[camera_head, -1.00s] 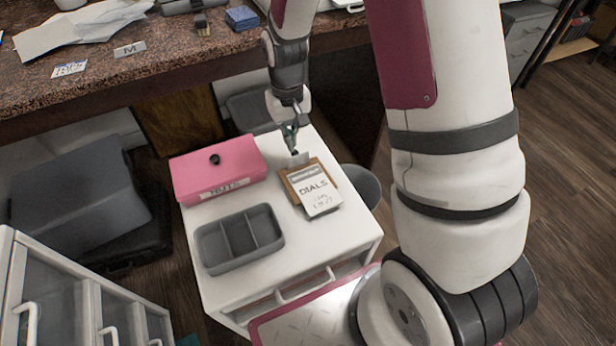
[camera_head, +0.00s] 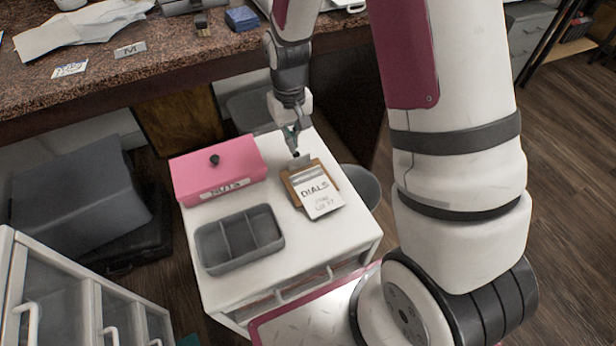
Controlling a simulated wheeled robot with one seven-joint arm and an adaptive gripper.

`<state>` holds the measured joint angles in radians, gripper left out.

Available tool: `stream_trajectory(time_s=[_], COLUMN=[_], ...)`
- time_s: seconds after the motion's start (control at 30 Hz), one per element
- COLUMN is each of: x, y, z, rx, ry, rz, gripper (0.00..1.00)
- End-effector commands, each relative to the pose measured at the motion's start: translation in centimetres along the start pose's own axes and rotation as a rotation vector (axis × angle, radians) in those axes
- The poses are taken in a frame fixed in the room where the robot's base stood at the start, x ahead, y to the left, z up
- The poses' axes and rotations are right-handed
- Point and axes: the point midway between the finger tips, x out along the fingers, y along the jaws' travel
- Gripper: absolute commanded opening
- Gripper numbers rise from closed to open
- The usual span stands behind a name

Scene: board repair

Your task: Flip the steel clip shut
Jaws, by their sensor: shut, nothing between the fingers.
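The steel clip (camera_head: 301,161) is a small grey piece at the top edge of a brown clipboard (camera_head: 291,191) on the white cabinet top. White papers marked "DIALS" (camera_head: 316,190) lie on the board. My gripper (camera_head: 295,154) points down with its fingertips shut and empty, right at the clip's upper left end. I cannot tell whether the fingertips touch the clip. The clip's exact angle is too small to make out.
A pink box labelled "NUTS" (camera_head: 218,170) with a black knob stands left of the clipboard. A grey divided tray (camera_head: 239,239) lies in front of it. The white cabinet top (camera_head: 345,240) is clear at front right. A granite counter (camera_head: 110,80) runs behind.

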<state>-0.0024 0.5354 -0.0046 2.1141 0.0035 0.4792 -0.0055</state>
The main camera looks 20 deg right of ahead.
Motion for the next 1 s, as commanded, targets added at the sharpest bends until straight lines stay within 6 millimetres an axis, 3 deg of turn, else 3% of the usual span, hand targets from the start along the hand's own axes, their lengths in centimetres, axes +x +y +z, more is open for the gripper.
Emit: stream_trajectory(time_s=[0.03,1.0], x=[0.7,0.4], y=[0.2,0.1], z=[1.2,4.2], rx=[0.001,0.001], ry=[-0.030,-0.024], rz=[0.002,0.000], gripper=[0.00,0.00])
